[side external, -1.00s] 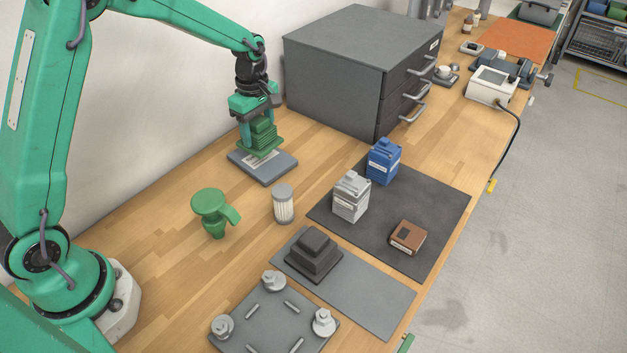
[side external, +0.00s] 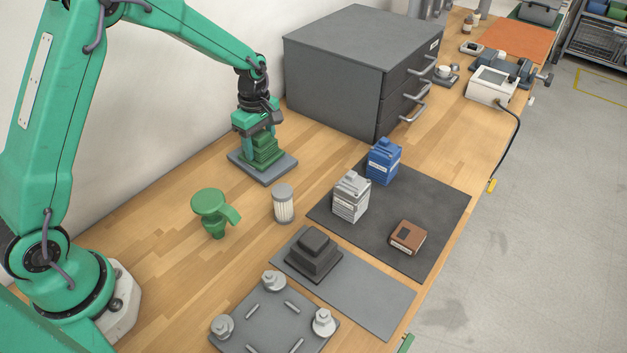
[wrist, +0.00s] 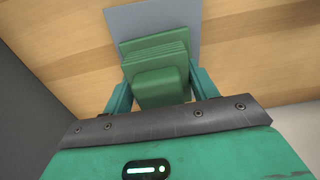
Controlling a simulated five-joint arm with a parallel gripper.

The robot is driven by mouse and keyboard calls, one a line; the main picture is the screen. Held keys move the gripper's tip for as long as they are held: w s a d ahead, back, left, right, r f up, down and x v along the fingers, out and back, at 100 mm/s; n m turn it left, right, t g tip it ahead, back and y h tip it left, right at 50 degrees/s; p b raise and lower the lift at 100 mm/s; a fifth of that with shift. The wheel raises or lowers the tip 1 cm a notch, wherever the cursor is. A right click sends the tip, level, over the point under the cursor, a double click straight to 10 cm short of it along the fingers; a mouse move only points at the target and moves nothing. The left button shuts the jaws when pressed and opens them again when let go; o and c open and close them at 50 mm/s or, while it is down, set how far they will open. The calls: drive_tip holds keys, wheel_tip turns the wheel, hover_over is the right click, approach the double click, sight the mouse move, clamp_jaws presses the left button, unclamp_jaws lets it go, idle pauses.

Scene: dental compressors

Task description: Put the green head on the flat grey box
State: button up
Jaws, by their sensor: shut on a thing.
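The green head (side external: 266,152) is a stepped, finned block between the jaws of my gripper (side external: 257,147). It is upright, at the flat grey box (side external: 280,174), and its base looks on or just above the box top. The wrist view shows the green head (wrist: 158,70) between the two jaws, with the grey box (wrist: 182,17) beyond it. My gripper (wrist: 160,90) is shut on the head's sides. The jaws hide part of the head, and the head covers much of the box top.
A dark grey drawer cabinet (side external: 345,60) stands close behind and right of my gripper. A green funnel-like part (side external: 211,205) and a ribbed white cylinder (side external: 283,204) stand in front. A dark mat (side external: 440,200) bears blue, grey and brown items. Bare wood lies around the box.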

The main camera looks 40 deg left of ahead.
sight(258, 133)
drive_tip(key=o, duration=1.4)
drive_tip(key=shift+f, duration=0.15)
drive_tip(key=shift+r, duration=0.2)
wheel_tip(258, 133, up, 12)
drive_tip(key=shift+f, duration=0.15)
